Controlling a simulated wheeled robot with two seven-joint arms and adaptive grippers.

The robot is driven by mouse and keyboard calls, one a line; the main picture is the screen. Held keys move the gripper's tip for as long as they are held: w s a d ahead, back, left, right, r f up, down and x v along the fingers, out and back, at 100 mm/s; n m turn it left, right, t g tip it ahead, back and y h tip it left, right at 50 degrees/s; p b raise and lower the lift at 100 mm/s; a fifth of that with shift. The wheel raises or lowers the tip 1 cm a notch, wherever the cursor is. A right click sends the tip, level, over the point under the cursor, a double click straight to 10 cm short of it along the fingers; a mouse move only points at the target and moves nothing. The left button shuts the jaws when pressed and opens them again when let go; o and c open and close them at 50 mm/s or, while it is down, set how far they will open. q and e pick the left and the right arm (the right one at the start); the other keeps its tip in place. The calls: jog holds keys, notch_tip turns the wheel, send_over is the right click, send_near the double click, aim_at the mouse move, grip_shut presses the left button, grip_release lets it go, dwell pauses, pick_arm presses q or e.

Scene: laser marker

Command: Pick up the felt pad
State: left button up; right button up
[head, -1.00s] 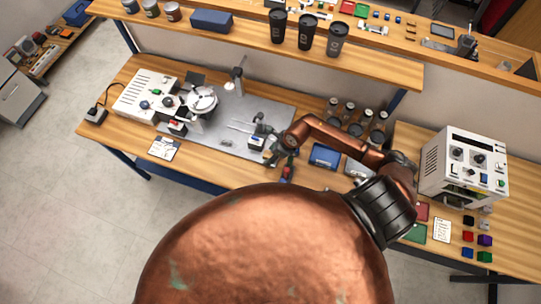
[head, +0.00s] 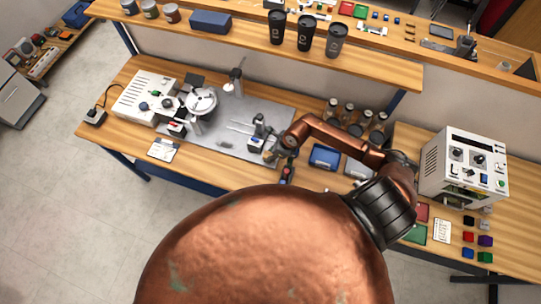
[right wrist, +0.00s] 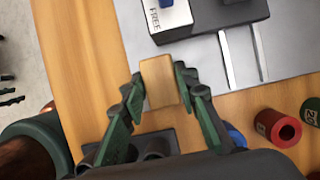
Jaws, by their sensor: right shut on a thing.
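The felt pad is a tan, block-like piece (right wrist: 159,83) in the right wrist view. My right gripper (head: 274,158) reaches down over the front edge of the grey plate in the head view. In the right wrist view its dark green fingers are shut on the pad, one on each side. The pad is too small to make out in the head view. Whether it touches the surface below, I cannot tell. My left gripper is not in view.
A grey metal plate (head: 225,125) carries the laser marker parts. A block marked FREE (right wrist: 174,14) is just beyond the pad. Bare wood (right wrist: 80,60) lies to the left.

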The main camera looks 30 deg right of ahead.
notch_tip(320, 180, up, 2)
jog(key=shift+r+b, duration=0.15)
jog(key=shift+b, duration=0.25)
jog(key=s+a+r+b, duration=0.2)
jog(key=s+a+r, duration=0.6)
jog(key=s+r, duration=0.2)
jog(key=shift+s, duration=0.75)
jog(key=o, duration=0.4)
jog(key=c, duration=0.4)
jog(key=shift+b, duration=0.3)
